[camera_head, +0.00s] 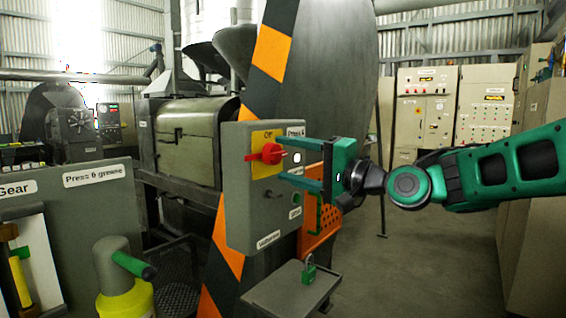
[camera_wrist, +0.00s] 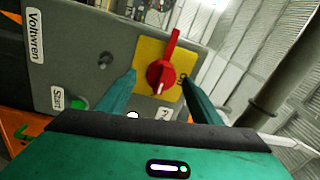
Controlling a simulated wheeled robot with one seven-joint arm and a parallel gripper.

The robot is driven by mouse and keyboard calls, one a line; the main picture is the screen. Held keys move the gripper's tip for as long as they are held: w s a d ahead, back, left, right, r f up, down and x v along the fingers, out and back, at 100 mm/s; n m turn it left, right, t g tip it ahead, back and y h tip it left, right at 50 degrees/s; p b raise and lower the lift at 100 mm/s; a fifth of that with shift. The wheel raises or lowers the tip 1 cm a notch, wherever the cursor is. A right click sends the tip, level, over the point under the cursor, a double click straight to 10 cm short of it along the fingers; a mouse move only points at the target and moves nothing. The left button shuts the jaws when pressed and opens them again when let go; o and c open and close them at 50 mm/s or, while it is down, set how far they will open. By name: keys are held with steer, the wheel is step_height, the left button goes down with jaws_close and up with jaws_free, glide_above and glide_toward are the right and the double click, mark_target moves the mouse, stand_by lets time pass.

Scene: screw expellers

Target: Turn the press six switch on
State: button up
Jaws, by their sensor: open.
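The press six switch is a red rotary handle (camera_head: 268,153) on a yellow plate (camera_head: 262,137), on the front of a grey control box (camera_head: 243,215). The box carries a "Press 6" label, partly hidden by my gripper in the head view. My green gripper (camera_head: 282,160) is open, its fingers pointing left at the handle. In the wrist view the red handle (camera_wrist: 161,74) lies between the two fingertips (camera_wrist: 158,78), its long end pointing up. I cannot tell whether the fingers touch it. A green start button (camera_wrist: 77,103) is also on the box.
A padlock (camera_head: 308,270) stands on a small grey shelf (camera_head: 285,294) below the box. A yellow grease container (camera_head: 125,300) is at the lower left.

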steer(key=v, duration=0.8)
steer(key=shift+s, duration=0.15)
steer(key=shift+d, duration=0.15)
steer(key=s+d+f+n+g+h, duration=0.15)
steer(key=d+f+h, duration=0.35)
steer(key=d+f, duration=0.5)
steer(key=s+d+f+g+h, duration=0.25)
steer(key=d+f+h, duration=0.45)
steer(key=f, duration=0.5)
steer(key=s+d+f+g+h, duration=0.1)
steer(key=s+d+f+g, duration=0.1)
steer(key=s+d, duration=0.3)
steer(key=s+d+f+m+g+h, duration=0.1)
steer(key=s+d+f+g, duration=0.2)
steer(key=s, duration=0.9)
steer(key=s+d+f+m+g, duration=0.1)
steer(key=s+d+f+g, duration=0.1)
steer(key=s+d+f, duration=0.2)
steer(key=s+d, duration=0.3)
steer(key=s, duration=0.1)
steer(key=shift+s+f+g+h, duration=0.25)
steer(key=shift+f+g+h, duration=0.05)
steer(key=shift+h, duration=0.1)
